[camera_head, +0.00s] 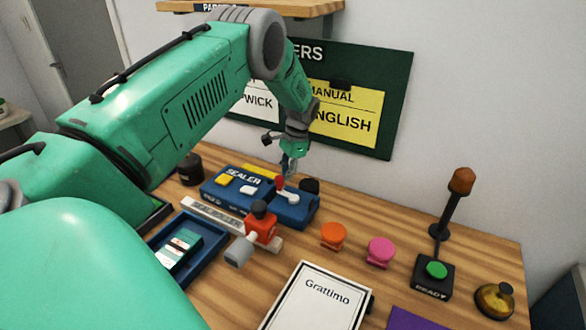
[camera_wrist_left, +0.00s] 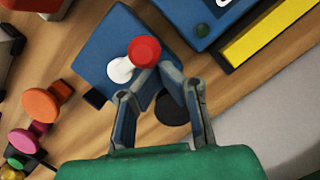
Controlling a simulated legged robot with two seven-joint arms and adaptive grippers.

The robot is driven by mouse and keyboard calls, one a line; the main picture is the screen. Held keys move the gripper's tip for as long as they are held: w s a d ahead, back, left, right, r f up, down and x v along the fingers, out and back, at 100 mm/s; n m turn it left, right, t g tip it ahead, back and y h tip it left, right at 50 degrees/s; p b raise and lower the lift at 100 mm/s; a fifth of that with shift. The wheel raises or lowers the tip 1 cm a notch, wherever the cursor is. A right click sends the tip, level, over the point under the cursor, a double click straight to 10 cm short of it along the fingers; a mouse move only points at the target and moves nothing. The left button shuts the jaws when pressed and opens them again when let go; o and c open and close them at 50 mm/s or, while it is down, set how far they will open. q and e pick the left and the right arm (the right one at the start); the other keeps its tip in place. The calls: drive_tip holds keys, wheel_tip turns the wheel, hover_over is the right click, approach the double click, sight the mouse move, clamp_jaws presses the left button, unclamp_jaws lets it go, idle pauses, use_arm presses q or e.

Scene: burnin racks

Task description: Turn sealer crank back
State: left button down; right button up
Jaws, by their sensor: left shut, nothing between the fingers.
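The blue sealer (camera_head: 236,192) sits on the wooden table at the middle of the head view. Its crank is a white arm with a red knob (camera_wrist_left: 144,51), on the sealer's blue right-hand block (camera_wrist_left: 104,52). In the head view the red knob (camera_head: 279,182) shows just left of my left gripper (camera_head: 288,172). My left gripper (camera_wrist_left: 158,82) is shut and empty. Its fingertips are right by the red knob in the wrist view; whether they touch it I cannot tell. My right gripper is in neither view.
An orange button (camera_head: 333,235) and a pink button (camera_head: 380,251) stand right of the sealer. A red stamp-like device (camera_head: 260,228), a blue tray (camera_head: 154,250) and a framed "Grattimo" card (camera_head: 318,300) are in front. A lamp post (camera_head: 449,205) stands at the right.

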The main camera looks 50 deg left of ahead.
use_arm(q)
drive_tip(key=shift+s+a, duration=0.1)
drive_tip(key=shift+a, duration=0.15)
drive_tip(key=shift+d+r, duration=0.2)
drive_tip(key=shift+d, duration=0.3)
drive_tip(key=shift+d+r, duration=0.15)
drive_tip(key=shift+d, duration=0.3)
drive_tip(key=shift+a+f, duration=0.2)
drive_tip(key=shift+a, duration=0.3)
drive_tip(key=shift+a+r, duration=0.15)
drive_tip(key=shift+a, duration=0.05)
drive_tip(key=d+v, duration=0.1)
drive_tip(key=v, duration=0.6)
drive_tip(key=shift+d+r, duration=0.2)
